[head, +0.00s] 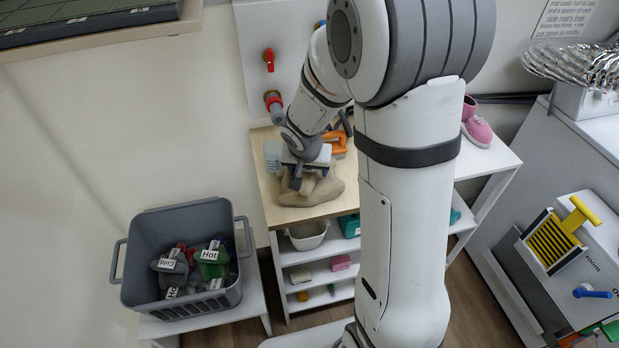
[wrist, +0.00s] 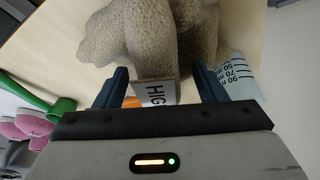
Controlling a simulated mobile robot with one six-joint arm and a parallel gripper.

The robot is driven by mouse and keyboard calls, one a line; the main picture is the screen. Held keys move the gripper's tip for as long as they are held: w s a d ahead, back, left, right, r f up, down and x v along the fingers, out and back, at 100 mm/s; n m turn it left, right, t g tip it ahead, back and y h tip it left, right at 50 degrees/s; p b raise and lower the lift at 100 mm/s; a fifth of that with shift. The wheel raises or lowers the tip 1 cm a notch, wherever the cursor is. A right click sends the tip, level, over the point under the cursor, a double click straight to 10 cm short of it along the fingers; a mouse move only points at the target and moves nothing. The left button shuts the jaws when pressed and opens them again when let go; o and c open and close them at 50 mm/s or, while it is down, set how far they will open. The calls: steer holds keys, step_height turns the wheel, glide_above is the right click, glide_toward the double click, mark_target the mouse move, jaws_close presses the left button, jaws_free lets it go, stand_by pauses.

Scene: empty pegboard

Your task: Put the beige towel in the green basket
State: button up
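The beige towel (head: 318,190) lies crumpled on the wooden top of a shelf unit. In the wrist view, a fold of the towel (wrist: 152,42) with a white label reading "HIG" lies between my fingers. My gripper (head: 295,183) is over the towel's left part, pointing down. In the wrist view, the fingers of my gripper (wrist: 160,88) are spread, with gaps on both sides of the label. The only basket I see is a grey one (head: 188,214), left of the shelf unit and lower; it looks grey, not green. It holds grey and green items labelled "Hot" and "Cold".
A clear measuring cup (wrist: 243,75) stands close beside the towel. An orange object (head: 335,142) is behind it. A pink shoe (head: 478,128) sits to the right, and a white bowl (head: 308,236) below.

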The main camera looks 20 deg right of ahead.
steer(key=shift+c, duration=0.6)
steer(key=c, duration=1.2)
steer(key=shift+c, duration=0.2)
steer(key=shift+r, duration=0.15)
